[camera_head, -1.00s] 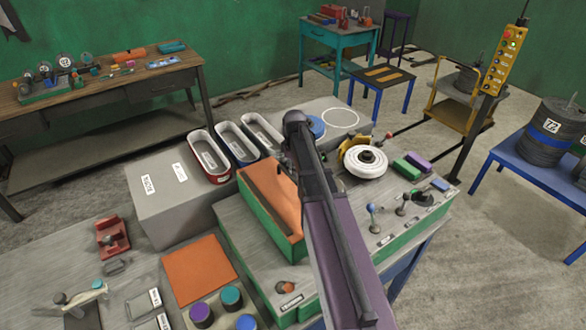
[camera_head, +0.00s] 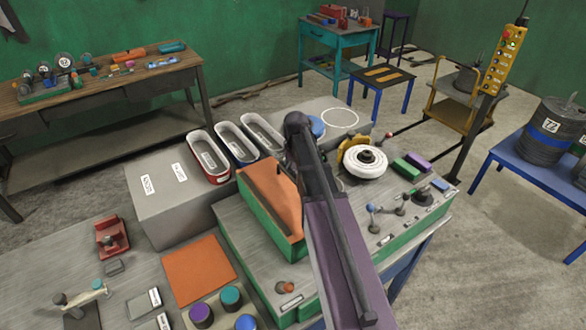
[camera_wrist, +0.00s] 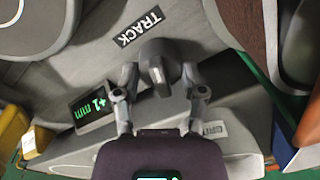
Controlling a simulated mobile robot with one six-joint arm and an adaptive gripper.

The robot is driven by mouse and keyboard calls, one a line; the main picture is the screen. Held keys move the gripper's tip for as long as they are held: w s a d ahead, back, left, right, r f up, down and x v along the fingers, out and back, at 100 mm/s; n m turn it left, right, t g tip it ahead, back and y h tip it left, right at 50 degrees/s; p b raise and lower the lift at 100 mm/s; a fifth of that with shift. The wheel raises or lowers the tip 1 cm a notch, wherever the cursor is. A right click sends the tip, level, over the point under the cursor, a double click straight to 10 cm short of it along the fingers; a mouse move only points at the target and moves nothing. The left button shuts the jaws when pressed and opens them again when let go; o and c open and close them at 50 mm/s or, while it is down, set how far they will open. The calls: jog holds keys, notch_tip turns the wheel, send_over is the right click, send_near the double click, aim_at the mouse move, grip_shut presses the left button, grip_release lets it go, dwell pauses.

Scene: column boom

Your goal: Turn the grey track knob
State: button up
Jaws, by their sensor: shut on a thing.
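The grey track knob (camera_wrist: 158,68) shows in the wrist view as a dark round knob with a raised grip bar, just below a black TRACK label (camera_wrist: 139,26). My gripper (camera_wrist: 159,78) has one finger on each side of the knob and is shut on it. A small black display (camera_wrist: 92,107) left of the fingers reads +1 mm in green. In the head view my purple arm reaches over the machine; my fingers and the knob cannot be made out there.
In the head view, an orange-topped block (camera_head: 272,203) stands left of my arm. A white disc wheel (camera_head: 365,162), green block (camera_head: 406,168) and lever (camera_head: 373,222) are to its right. Three oval tins (camera_head: 208,158) stand behind. A yellow pendant (camera_head: 502,60) hangs at the right.

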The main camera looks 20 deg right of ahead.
jog(key=shift+s+m, duration=0.1)
jog(key=shift+m, duration=1)
jog(key=o, duration=1.2)
jog(key=shift+c, duration=0.2)
